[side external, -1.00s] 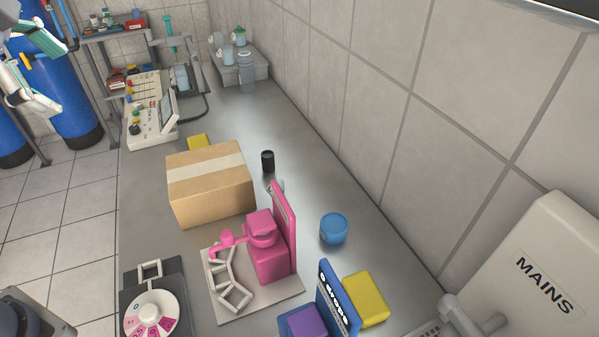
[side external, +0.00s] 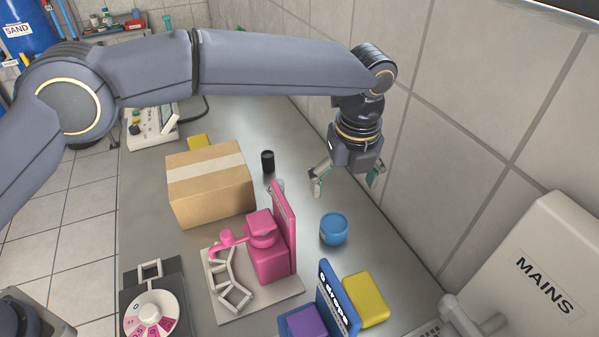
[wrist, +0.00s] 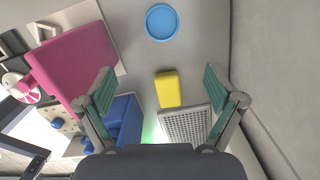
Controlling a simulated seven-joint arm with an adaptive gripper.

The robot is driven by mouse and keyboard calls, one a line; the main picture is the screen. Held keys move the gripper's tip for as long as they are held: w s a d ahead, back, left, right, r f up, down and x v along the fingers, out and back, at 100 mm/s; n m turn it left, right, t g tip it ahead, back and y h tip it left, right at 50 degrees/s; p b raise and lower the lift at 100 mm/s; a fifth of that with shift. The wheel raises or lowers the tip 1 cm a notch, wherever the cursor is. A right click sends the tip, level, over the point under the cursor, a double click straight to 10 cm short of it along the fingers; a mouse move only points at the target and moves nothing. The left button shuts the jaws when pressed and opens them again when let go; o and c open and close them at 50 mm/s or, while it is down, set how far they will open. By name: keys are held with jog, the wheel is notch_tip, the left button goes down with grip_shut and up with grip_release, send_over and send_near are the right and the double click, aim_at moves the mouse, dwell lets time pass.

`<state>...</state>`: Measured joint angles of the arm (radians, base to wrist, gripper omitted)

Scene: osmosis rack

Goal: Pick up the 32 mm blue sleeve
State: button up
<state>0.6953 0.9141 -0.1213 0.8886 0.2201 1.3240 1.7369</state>
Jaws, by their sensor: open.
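The blue sleeve (side external: 334,229) is a short round cylinder standing upright on the grey bench, right of the pink stand. In the wrist view it shows as a blue circle (wrist: 162,22) near the top edge, beyond my fingertips. My gripper (side external: 347,183) is open and empty, pointing down above the bench and slightly behind the sleeve, apart from it. In the wrist view its two green-padded fingers (wrist: 169,88) are spread wide with nothing between them touching.
A pink stand (side external: 271,258) is left of the sleeve. A yellow block (side external: 366,299) and a blue panel (side external: 338,303) stand in front. A cardboard box (side external: 212,195) and a black cylinder (side external: 267,162) are behind left. The tiled wall (side external: 440,130) rises close on the right.

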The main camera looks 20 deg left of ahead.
aim_at(335, 223)
jog(key=f, duration=0.7)
jog(key=w+f, duration=0.1)
jog(key=f, duration=0.2)
jog(key=shift+w+a+f, duration=0.1)
jog(key=shift+a+f, duration=0.2)
jog(key=shift+a, duration=0.1)
jog(key=f, duration=0.2)
jog(key=w+f, duration=0.1)
jog(key=f, duration=0.2)
jog(key=shift+a+f, duration=0.1)
jog(key=shift+a, duration=0.1)
jog(key=c, duration=1.2)
jog(key=shift+c, duration=0.2)
